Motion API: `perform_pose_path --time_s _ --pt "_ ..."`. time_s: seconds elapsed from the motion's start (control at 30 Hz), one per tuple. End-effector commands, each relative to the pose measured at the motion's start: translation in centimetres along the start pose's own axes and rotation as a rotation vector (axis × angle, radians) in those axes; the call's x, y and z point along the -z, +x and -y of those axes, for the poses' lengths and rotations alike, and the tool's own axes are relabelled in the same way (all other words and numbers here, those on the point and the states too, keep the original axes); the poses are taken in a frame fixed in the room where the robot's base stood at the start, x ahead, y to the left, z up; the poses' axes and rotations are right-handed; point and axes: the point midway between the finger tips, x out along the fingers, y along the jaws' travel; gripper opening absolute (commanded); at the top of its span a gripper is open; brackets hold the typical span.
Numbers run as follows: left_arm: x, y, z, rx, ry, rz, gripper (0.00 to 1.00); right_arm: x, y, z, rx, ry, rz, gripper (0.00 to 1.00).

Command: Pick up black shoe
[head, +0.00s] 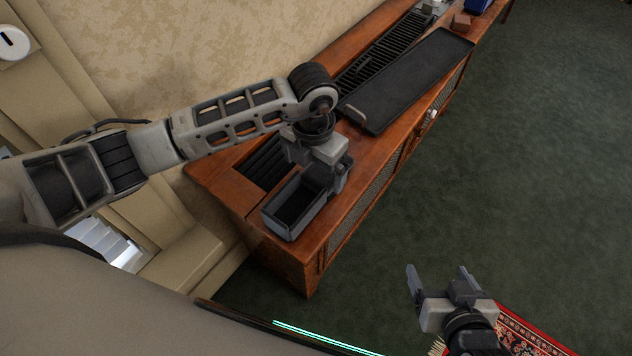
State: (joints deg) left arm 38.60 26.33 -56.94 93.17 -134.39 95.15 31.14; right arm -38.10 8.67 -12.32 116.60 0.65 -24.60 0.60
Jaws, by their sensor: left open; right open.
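I cannot make out a black shoe in the head view. My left gripper (324,172) is open and points down over the near end of a wooden cabinet (345,215). My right gripper (440,284) is open and empty over the floor at the lower right, away from the cabinet.
A flat black tray (415,80) lies on the cabinet top beside dark slatted vents. A small brown block (461,22) and a blue item (480,5) are at the far end. A red patterned rug (535,341) lies at lower right. The green carpet (540,170) is mostly clear.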

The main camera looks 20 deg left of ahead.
Motion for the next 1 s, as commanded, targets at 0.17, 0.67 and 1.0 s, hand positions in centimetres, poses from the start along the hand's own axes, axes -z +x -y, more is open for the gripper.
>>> perform_pose_path --time_s 0.17,0.67,1.0 --pt "0.1 1.1 0.1 0.001 0.001 -0.001 0.97 0.1 0.0 0.1 -0.001 0.007 -0.001 0.77" --pt "0.6 6.1 0.2 0.001 0.002 0.002 0.97 0.1 0.0 0.0 -0.006 0.009 0.006 0.77" --pt "0.6 6.0 0.2 0.001 0.001 0.001 0.42 0.6 0.0 -0.2 -0.007 0.003 -0.005 0.77"
